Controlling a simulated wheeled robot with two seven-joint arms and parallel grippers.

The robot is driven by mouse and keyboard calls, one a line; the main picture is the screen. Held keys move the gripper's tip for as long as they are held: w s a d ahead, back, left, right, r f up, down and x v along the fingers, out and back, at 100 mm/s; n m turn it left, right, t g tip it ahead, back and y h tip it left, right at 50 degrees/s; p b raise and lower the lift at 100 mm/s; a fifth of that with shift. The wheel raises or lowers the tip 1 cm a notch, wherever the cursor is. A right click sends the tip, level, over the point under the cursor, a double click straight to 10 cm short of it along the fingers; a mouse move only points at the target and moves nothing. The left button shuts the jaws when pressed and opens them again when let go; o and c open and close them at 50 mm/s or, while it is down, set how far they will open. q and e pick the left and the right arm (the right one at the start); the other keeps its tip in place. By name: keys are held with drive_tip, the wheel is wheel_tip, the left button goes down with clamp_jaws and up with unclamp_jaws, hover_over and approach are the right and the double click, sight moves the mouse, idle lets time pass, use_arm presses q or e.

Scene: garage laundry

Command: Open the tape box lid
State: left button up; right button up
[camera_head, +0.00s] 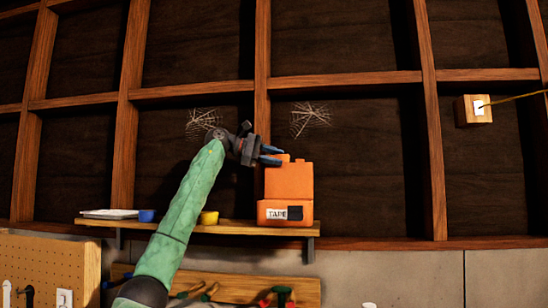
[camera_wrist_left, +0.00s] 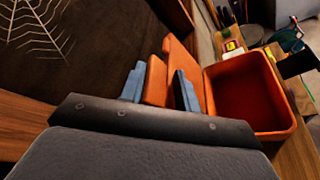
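The orange tape box (camera_head: 265,213) sits on the wooden shelf, with a "TAPE" label and a dark latch patch on its front. Its lid (camera_head: 290,181) stands upright at the back. In the left wrist view the box (camera_wrist_left: 283,88) is open and its red-orange inside looks empty. The lid (camera_wrist_left: 188,62) rises along its back edge. My left gripper (camera_head: 270,155) is at the lid's upper left corner. In the left wrist view its blue fingers (camera_wrist_left: 160,88) are apart, with an orange part of the lid showing between them. My right gripper is out of view.
The shelf (camera_head: 240,229) also holds a blue cup (camera_head: 147,215), a yellow cup (camera_head: 208,218) and a flat white item (camera_head: 108,213), left of the box. Wooden wall framing (camera_head: 262,60) rises behind. Tools hang below on a rack (camera_head: 240,287).

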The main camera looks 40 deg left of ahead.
use_arm(q)
drive_tip(key=shift+s+d+r, duration=0.1)
drive_tip(key=shift+s+r, duration=0.1)
drive_tip(key=shift+s, duration=0.05)
drive_tip(key=shift+s+a+b, duration=0.25)
drive_tip(key=shift+a+b, duration=0.05)
drive_tip(key=b+v, duration=0.3)
drive_tip(key=v, duration=0.4)
drive_tip(key=shift+c, duration=0.4)
